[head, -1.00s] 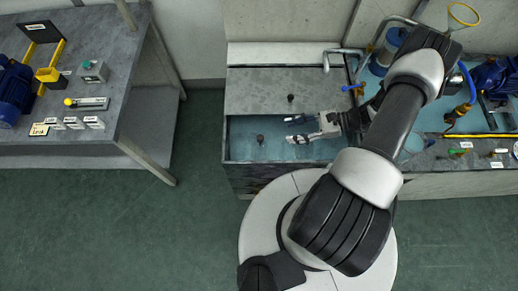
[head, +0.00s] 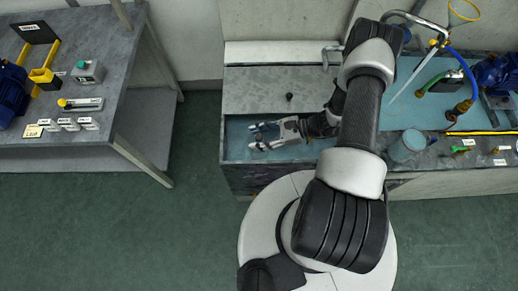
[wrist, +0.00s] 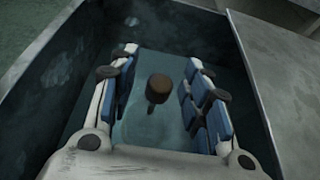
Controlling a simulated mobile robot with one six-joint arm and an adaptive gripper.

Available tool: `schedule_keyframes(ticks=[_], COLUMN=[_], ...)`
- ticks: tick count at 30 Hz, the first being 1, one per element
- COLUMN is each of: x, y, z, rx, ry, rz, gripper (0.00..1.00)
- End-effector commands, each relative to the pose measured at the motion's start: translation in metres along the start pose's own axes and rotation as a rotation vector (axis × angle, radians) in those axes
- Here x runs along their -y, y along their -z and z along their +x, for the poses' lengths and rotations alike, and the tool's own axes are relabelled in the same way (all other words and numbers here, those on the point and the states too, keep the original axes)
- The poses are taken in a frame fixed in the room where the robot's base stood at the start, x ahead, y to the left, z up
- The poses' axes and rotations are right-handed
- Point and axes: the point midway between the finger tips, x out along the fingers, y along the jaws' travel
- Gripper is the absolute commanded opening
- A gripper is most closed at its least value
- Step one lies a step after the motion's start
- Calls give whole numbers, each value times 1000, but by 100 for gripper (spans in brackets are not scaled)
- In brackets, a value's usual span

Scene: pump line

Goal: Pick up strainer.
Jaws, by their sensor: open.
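A brown round knob on a short stem (wrist: 159,88) stands in the open tank (head: 236,149); I take it to be the strainer's top, but its lower part cannot be made out. My gripper (head: 259,137) reaches into the tank opening from the right, its fingers pointing left. In the wrist view, my gripper (wrist: 160,72) is open, with blue-padded fingers on both sides of the knob and a visible gap at each side. Nothing is held. In the head view the knob is hidden by the gripper.
A grey cover plate (head: 262,88) with a small dark knob (head: 289,97) lies behind the opening. Tank walls (wrist: 48,92) rise close around the fingers. Right are a pale blue cylinder (head: 406,147), hoses and a blue pump (head: 494,75). A workbench (head: 113,98) stands left.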

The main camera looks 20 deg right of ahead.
Motion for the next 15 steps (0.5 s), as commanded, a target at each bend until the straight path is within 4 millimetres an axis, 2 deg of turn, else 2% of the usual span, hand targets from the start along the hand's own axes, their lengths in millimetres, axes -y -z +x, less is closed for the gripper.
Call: schedule_keyframes(ticks=[5,15], x=[0,0], y=[0,0], z=[0,0], rx=[0,0], ry=[0,0], rz=[0,0], gripper=[44,21])
